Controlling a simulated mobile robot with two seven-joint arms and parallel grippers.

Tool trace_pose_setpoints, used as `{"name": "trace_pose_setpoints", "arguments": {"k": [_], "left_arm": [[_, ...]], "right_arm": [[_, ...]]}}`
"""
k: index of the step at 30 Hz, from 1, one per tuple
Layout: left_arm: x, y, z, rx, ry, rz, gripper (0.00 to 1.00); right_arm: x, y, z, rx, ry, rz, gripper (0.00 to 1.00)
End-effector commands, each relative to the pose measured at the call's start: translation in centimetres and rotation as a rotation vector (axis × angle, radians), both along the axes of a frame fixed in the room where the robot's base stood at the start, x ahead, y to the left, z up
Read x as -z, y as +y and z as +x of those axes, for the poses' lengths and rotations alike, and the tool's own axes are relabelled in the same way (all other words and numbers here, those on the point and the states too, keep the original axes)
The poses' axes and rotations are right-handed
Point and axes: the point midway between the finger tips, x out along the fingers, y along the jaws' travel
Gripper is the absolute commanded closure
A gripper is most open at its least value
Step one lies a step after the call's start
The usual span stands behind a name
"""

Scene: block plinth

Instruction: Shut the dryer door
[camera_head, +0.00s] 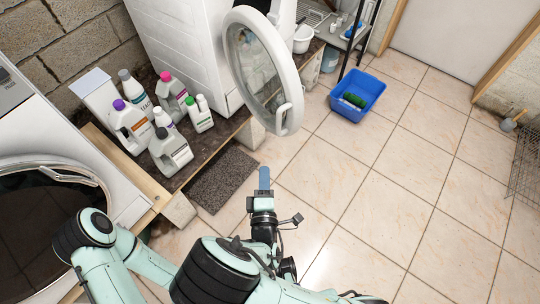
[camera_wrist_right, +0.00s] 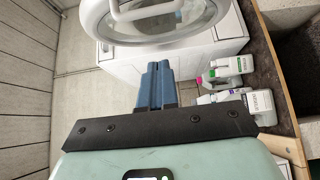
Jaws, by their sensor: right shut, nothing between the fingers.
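The dryer (camera_head: 185,45) is white and stands on a raised plinth. Its round door (camera_head: 288,70), with a white rim and a glass middle, stands open, swung out over the floor. The door's handle (camera_head: 283,117) is on its lower right edge. My right gripper (camera_head: 264,172) is shut and empty, below and in front of the door, apart from it in the head view. In the right wrist view the blue fingers (camera_wrist_right: 157,75) point toward the door (camera_wrist_right: 190,42), with a handle (camera_wrist_right: 128,12) at the top. My left gripper is not in view.
Several detergent bottles (camera_head: 170,150) stand on the plinth left of the door. A second machine with a dark round door (camera_head: 40,225) is at the left. A blue bin (camera_head: 357,95) sits on the floor behind right.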

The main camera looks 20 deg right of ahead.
Motion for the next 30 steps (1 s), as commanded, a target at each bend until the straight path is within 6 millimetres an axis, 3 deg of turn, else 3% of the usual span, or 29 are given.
{"name": "trace_pose_setpoints", "arguments": {"k": [5, 17, 22, 30], "left_arm": [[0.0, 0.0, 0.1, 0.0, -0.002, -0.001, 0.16], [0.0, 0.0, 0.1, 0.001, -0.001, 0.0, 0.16], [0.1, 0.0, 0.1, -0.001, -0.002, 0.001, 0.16], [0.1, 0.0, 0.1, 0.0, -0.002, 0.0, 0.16]], "right_arm": [[-0.1, -0.5, 1.9, 0.003, -0.004, -0.001, 1.0], [-0.1, -2.6, 9.9, 0.001, -0.002, 0.001, 1.0], [0.0, -4.9, 11.0, 0.001, 0.001, -0.001, 1.0], [-0.1, -5.9, 11.6, -0.001, 0.0, 0.001, 1.0]]}}
